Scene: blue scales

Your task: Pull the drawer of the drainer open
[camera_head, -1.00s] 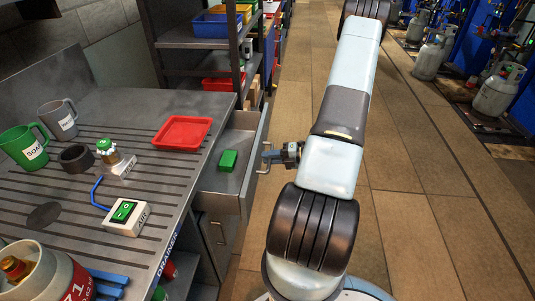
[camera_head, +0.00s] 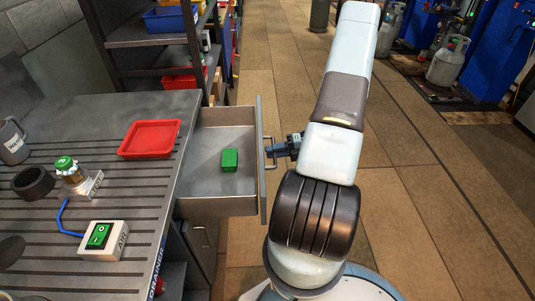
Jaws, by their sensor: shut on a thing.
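The drainer (camera_head: 75,195) is a grey metal bench with a slotted top on the left. Its drawer (camera_head: 212,206) stands well out from the right side, and its inside shows. A green block (camera_head: 229,160) lies in the drawer. The drawer's bar handle (camera_head: 268,175) is on its right-hand front panel. My gripper (camera_head: 272,150) is at the handle, shut on it near its upper end. My arm partly covers the fingers, and they are small in the view.
On the drainer top are a red tray (camera_head: 150,138), a white AIR switch box (camera_head: 100,240), a green-topped valve (camera_head: 72,175), a dark ring (camera_head: 33,183) and a grey mug (camera_head: 13,142). A shelf rack (camera_head: 150,43) stands behind. The tiled floor (camera_head: 440,200) at right is clear.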

